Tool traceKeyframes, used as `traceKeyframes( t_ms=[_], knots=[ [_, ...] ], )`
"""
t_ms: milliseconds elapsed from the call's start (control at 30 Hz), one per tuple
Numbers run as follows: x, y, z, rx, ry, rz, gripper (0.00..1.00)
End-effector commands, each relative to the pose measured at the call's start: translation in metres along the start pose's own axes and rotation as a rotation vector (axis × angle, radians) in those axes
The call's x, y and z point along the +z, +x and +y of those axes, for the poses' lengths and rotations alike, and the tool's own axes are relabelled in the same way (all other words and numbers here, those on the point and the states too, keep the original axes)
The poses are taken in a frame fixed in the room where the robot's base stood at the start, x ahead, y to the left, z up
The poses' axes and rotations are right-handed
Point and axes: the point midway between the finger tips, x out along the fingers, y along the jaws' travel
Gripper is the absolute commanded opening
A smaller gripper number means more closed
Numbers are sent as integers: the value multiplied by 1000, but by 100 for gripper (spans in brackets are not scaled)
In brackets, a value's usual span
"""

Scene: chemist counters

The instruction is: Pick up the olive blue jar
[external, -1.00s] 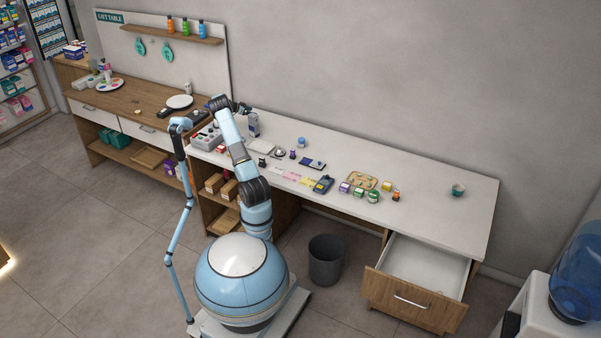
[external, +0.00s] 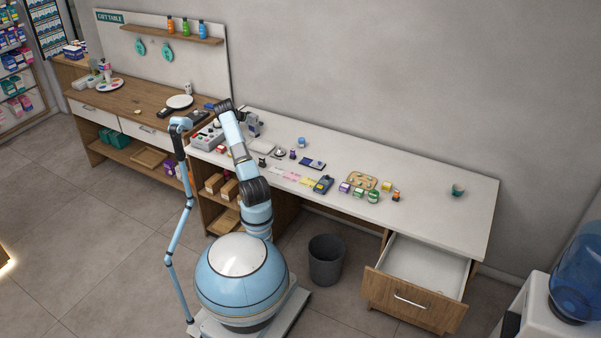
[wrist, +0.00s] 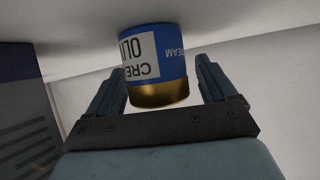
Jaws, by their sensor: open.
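The blue jar (wrist: 153,52) shows in the wrist view with a gold band or lid at its lower end in the picture and a white label reading "CREAM OLI…". The picture is upside down, with the pale counter (wrist: 75,25) at the top. My gripper (wrist: 160,70) is open, one finger on each side of the jar. Gaps show between the fingers and the jar, so it is not clamped. In the external view my arm's end is over the left end of the white counter (external: 440,200), and I cannot make out the jar there.
Small jars and boxes (external: 373,196) stand toward the counter's middle. An open drawer (external: 428,265) juts out at the right.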

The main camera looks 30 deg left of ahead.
Motion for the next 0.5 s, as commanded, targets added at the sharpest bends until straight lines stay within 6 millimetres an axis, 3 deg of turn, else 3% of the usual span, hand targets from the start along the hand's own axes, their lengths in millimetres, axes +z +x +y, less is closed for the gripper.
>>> traceKeyframes(
  t_ms=[233, 500],
  knots=[
    [0, 2, 0, -1, 0, 0, 85],
    [0, 2, 0, 0, 0, 0, 59]
  ],
)
